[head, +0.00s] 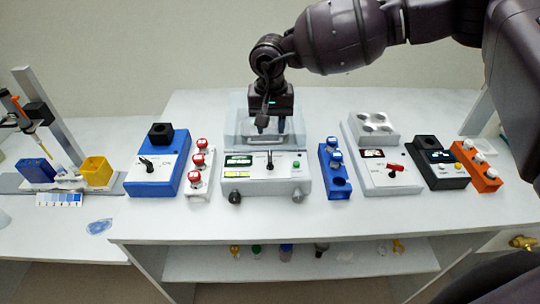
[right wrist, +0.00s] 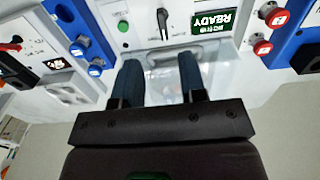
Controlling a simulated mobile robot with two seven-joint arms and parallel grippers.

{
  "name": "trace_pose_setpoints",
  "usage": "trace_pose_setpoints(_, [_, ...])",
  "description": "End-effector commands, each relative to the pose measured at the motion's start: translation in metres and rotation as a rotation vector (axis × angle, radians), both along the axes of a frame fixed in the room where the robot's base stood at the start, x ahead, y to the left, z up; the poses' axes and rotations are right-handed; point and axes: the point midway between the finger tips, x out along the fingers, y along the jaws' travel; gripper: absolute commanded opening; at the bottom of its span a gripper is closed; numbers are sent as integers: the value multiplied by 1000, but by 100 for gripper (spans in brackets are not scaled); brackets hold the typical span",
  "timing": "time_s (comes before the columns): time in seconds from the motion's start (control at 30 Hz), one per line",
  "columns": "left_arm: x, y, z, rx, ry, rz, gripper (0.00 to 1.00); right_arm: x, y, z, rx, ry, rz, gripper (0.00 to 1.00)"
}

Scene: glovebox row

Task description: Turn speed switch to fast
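The white centre device (head: 267,187) has a lit display, a green button and a black lever switch (head: 269,160) that points up, away from me. In the right wrist view the same black lever (right wrist: 163,22) shows beside the READY display (right wrist: 213,22). My right gripper (head: 268,125) hangs over the clear box behind this panel, fingers down. Its two blue-grey fingers (right wrist: 160,78) are apart with nothing between them, clear of the lever. A blue device (head: 155,170) has a tilted black lever. I cannot read a speed label. My left gripper is not in view.
Racks with red-capped vials (head: 199,170) and blue-capped vials (head: 335,170) flank the centre device closely. A black device (head: 438,165) and an orange rack (head: 476,168) stand at right. The table's front strip (head: 300,222) is clear.

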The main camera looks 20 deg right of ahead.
Motion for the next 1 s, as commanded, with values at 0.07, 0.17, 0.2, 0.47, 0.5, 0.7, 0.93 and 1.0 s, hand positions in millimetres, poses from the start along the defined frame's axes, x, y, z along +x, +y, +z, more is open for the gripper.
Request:
trace_pose_setpoints(0.07, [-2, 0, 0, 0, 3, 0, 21, 0, 0, -5, 1, 2, 6, 38])
trace_pose_setpoints(0.17, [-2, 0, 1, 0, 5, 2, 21, 0, 0, -15, 1, 2, 4, 38])
trace_pose_setpoints(0.2, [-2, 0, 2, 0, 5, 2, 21, 0, 0, -20, 0, 2, 4, 38])
trace_pose_setpoints(0.47, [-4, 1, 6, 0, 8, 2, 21, 0, 1, -65, 2, 3, 3, 38])
trace_pose_setpoints(0.5, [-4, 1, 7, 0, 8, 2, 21, 0, 1, -71, 2, 3, 2, 38])
trace_pose_setpoints(0.7, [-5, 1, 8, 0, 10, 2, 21, 0, 1, -96, 3, 1, 1, 38])
trace_pose_setpoints(0.93, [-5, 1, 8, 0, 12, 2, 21, 0, 1, -107, 4, 0, 2, 38])
trace_pose_setpoints(1.0, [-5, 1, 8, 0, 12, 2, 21, 0, 1, -108, 4, -1, 2, 38])
